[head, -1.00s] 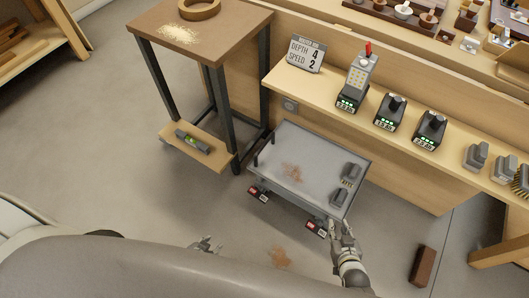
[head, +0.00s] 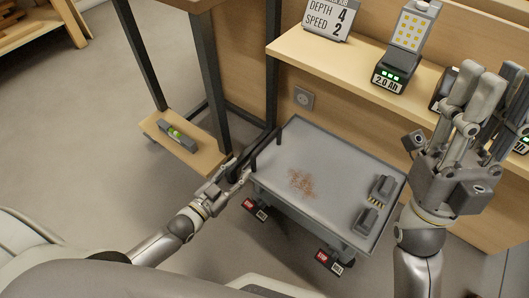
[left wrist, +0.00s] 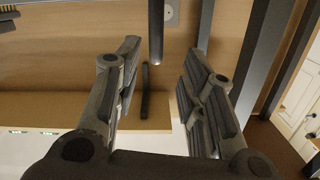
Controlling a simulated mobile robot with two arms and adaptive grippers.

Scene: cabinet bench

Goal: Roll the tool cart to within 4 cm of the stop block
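The grey tool cart (head: 325,165) stands below the bench in the head view, with a dark handle (head: 266,150) along its left end. My left gripper (head: 238,170) is at the near end of this handle. In the left wrist view its fingers (left wrist: 160,95) are apart, with a dark bar (left wrist: 145,92) showing between them; I cannot tell whether they touch it. My right gripper (head: 492,85) is raised at the right, fingers upward and spread, holding nothing visible. I see no stop block that I can identify now.
The bench shelf (head: 330,62) is behind. Floor in front is open.

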